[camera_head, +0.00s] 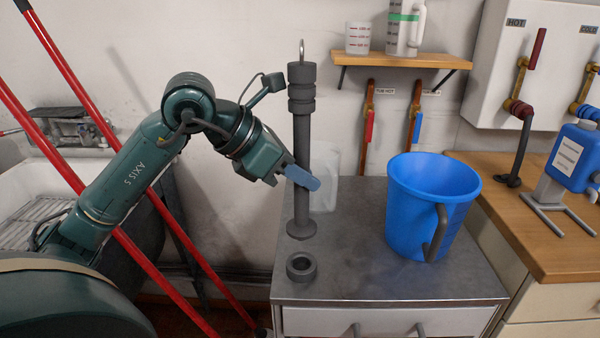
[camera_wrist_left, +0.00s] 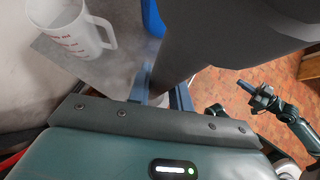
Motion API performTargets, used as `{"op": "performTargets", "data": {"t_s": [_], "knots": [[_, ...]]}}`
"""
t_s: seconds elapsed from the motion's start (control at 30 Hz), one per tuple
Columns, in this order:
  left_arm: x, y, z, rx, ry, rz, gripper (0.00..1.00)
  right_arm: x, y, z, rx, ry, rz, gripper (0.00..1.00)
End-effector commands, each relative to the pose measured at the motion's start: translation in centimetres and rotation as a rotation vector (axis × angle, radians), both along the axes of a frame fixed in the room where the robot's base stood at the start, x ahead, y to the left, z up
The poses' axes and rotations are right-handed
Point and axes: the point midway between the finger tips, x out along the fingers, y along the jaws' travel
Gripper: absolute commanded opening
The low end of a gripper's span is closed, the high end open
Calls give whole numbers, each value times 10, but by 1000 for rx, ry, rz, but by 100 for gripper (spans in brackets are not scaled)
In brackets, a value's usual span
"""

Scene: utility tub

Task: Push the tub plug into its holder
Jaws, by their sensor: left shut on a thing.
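The tub plug (camera_head: 302,140) is a tall dark grey rod with a ringed top, a metal loop and a flared foot. It stands upright over the grey cabinet top. My left gripper (camera_head: 303,178) is shut on the middle of its shaft from the left. The plug's foot is just behind the holder (camera_head: 301,267), a short dark ring on the cabinet top near its front left. I cannot tell whether the foot touches the surface. In the left wrist view the plug (camera_wrist_left: 215,40) fills the upper middle. My right gripper (camera_wrist_left: 250,88) shows small there, jaws unclear.
A blue bucket (camera_head: 412,220) stands on the cabinet top (camera_head: 350,275) to the right. A clear jug (camera_head: 326,182) is close behind the plug. A wooden shelf (camera_head: 400,59) is on the wall. Red poles (camera_head: 130,245) lean at the left. Free surface lies between holder and bucket.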

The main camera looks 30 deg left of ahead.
Motion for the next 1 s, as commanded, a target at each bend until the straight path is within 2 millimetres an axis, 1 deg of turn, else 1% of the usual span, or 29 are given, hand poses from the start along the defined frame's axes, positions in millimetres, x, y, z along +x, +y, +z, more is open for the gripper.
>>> {"op": "performTargets", "data": {"t_s": [0.03,0.1,0.23,0.43,0.63,1.0], "knots": [[0,0,-9,0,-1,1,0,-1,-2,-5,-2,-12,-3,0],[0,0,-17,1,-2,0,0,-2,-4,-4,-5,-35,-8,0],[0,0,-30,1,-2,1,0,-6,-9,0,-11,-76,-16,0],[0,0,-45,1,-2,1,0,-5,-7,-8,-35,-94,-1,0],[0,0,-51,1,-2,0,0,-4,-6,-10,-49,-104,7,0],[0,0,-51,1,-2,0,0,-5,-6,-10,-52,-105,9,0]]}}
